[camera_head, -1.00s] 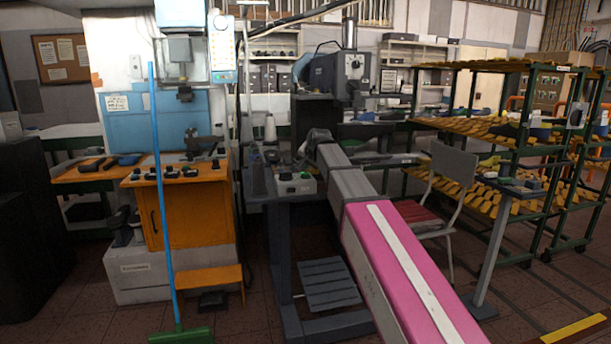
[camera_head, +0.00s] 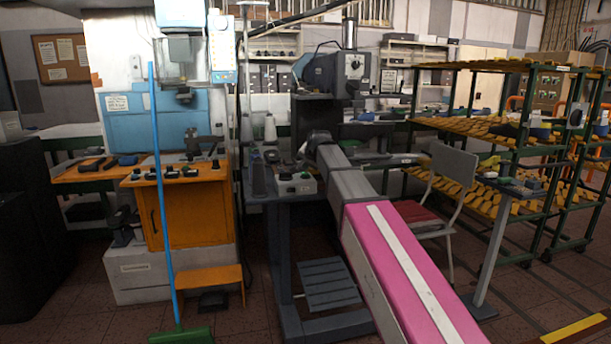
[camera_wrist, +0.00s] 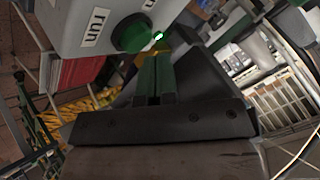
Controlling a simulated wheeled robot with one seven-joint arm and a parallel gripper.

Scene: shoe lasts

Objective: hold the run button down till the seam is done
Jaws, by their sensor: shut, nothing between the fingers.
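The control box (camera_head: 298,186) stands on the dark machine table left of my forearm. In the wrist view the same grey box (camera_wrist: 85,18) fills the upper left, with a "run" label (camera_wrist: 97,31) beside a round green button (camera_wrist: 132,34). A small green lamp (camera_wrist: 158,36) glows near the button. My gripper (camera_wrist: 155,55) has its green fingers together and empty, the tips close to the button's lower right edge. I cannot tell whether they touch it. In the head view my gripper is mostly hidden by my wrist. The sewing machine (camera_head: 338,75) stands behind.
An orange cabinet (camera_head: 185,215) and a blue broom handle (camera_head: 160,180) stand to the left. A chair (camera_head: 450,175) and green racks (camera_head: 530,130) with yellow shoe lasts stand to the right. A foot pedal (camera_head: 327,284) lies beneath the machine.

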